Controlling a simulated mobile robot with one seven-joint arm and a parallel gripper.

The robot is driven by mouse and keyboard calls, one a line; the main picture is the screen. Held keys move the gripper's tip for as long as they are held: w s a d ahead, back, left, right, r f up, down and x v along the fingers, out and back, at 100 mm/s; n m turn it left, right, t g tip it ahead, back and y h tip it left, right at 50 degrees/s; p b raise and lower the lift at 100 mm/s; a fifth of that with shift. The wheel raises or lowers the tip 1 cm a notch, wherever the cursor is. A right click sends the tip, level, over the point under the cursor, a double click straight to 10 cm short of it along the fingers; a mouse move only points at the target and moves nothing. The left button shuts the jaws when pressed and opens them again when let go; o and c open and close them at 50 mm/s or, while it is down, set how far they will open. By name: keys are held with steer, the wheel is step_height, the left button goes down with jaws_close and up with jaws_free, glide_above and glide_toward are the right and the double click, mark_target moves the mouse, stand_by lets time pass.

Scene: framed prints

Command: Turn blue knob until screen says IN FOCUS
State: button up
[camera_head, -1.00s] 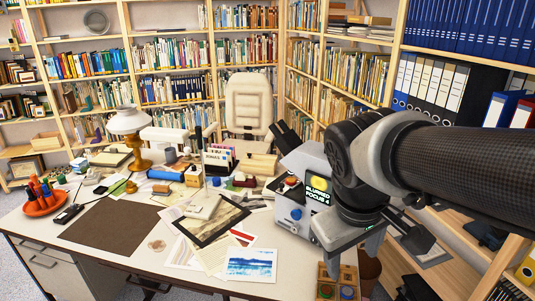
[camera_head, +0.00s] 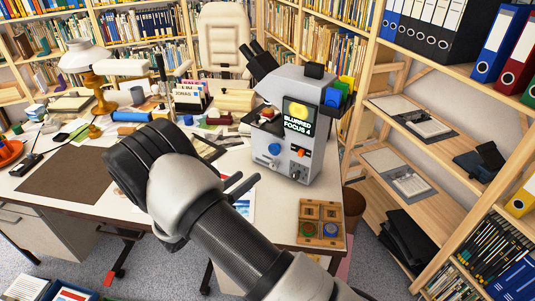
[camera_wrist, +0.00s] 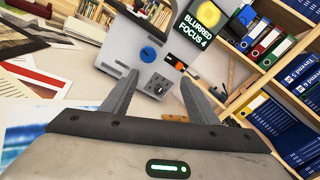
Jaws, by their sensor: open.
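The grey microscope-like device (camera_head: 296,150) stands at the right end of the desk. Its screen (camera_head: 298,117) reads "BLURRED FOCUS 4" under a yellow disc. The blue knob (camera_head: 275,149) is on its front, low and left of the screen; it also shows in the wrist view (camera_wrist: 147,53). My gripper (camera_head: 240,187) is in front of the device, left of and below the knob. In the wrist view its fingers (camera_wrist: 158,86) are apart with nothing between them, clear of the knob.
A wooden tray (camera_head: 310,232) with round coloured pieces lies at the desk's front right corner. Blue, green and yellow blocks (camera_head: 340,92) sit at the device's right side. A brown bin (camera_head: 354,205) and wooden shelves (camera_head: 415,130) stand to the right. Desk clutter lies left.

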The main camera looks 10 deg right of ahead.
mark_target(273, 151)
steer(key=shift+n+t, duration=0.6)
steer(key=shift+n, duration=0.2)
steer(key=f+x, duration=0.1)
steer(key=x, duration=0.4)
steer(key=w+a+x, duration=0.1)
steer(key=x, duration=0.5)
steer(key=f+x, duration=0.1)
steer(key=x, duration=0.4)
steer(key=shift+w+f, duration=0.3)
steer(key=shift+w, duration=0.15)
steer(key=c, duration=1)
